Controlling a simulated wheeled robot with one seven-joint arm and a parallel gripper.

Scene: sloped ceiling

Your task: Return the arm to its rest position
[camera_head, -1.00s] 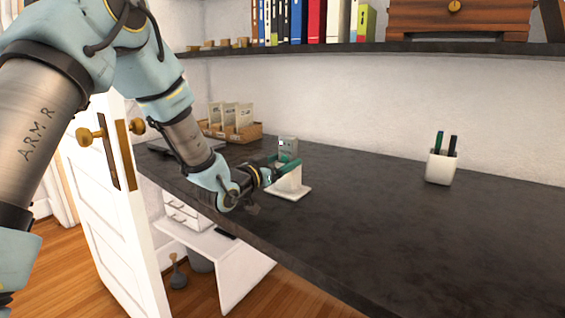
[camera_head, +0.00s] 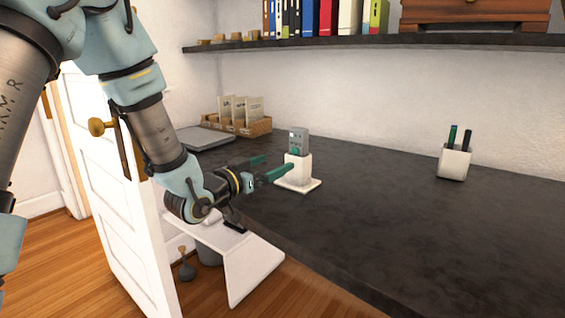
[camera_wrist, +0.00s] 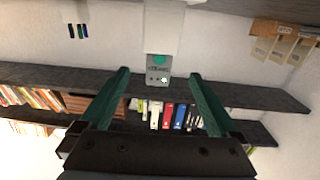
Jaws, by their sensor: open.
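My gripper (camera_head: 268,168) is at the left front edge of the dark desk, with its green fingers apart and nothing between them. Its spread fingers also show in the wrist view (camera_wrist: 160,100). A small grey device (camera_head: 298,141) stands upright in a white holder (camera_head: 301,183) on the desk, just beyond the fingertips. The device also shows in the wrist view (camera_wrist: 159,75), which looks upside down. In the head view I cannot tell if a fingertip touches the holder, since they overlap.
The dark desk (camera_head: 400,220) is clear in front. A white pen cup (camera_head: 454,163) stands at right. A shelf (camera_head: 350,46) hangs above. A white door (camera_head: 110,190) stands left.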

